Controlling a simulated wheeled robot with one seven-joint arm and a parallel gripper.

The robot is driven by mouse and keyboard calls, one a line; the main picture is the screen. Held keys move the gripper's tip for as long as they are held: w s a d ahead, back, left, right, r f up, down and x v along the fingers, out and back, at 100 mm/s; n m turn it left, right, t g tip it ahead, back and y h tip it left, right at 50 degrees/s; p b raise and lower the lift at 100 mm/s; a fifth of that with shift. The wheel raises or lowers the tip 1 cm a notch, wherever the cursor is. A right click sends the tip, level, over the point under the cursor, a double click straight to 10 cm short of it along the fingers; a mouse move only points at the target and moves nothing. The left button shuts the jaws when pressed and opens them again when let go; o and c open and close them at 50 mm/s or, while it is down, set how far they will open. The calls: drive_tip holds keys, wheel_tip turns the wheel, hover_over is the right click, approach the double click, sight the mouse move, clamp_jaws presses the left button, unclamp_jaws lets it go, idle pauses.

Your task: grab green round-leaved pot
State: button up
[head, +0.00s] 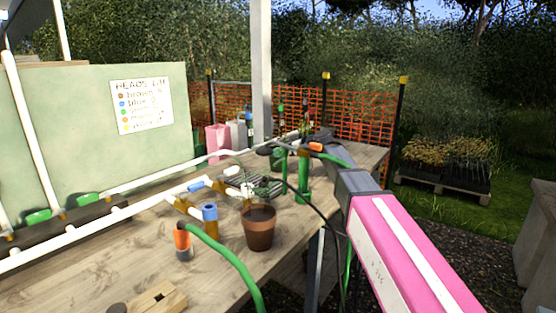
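A brown pot (259,229) stands near the front right edge of the wooden table. Dark soil fills its top, and thin stems seem to rise behind or from it; I see no clear round green leaves on it. No pot with round green leaves can be made out for certain. My pink and grey arm reaches in from the lower right over the table's right side. My gripper (318,140) seems to be the dark end beyond the grey joint, above the table's far right part. Its fingers are too small and dark to read.
White pipes (135,207) with blue and orange fittings run along the table (120,265). A green hose (232,262) curves beside the brown pot. Green upright tubes (303,177) stand near my arm. A wooden block (157,298) lies in front. A pink container (216,140) stands behind.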

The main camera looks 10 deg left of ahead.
drive_tip(key=shift+w+a+f, duration=0.15)
drive_tip(key=shift+a, duration=0.45)
drive_tip(key=c, duration=0.8)
drive_tip(key=shift+c, duration=0.2)
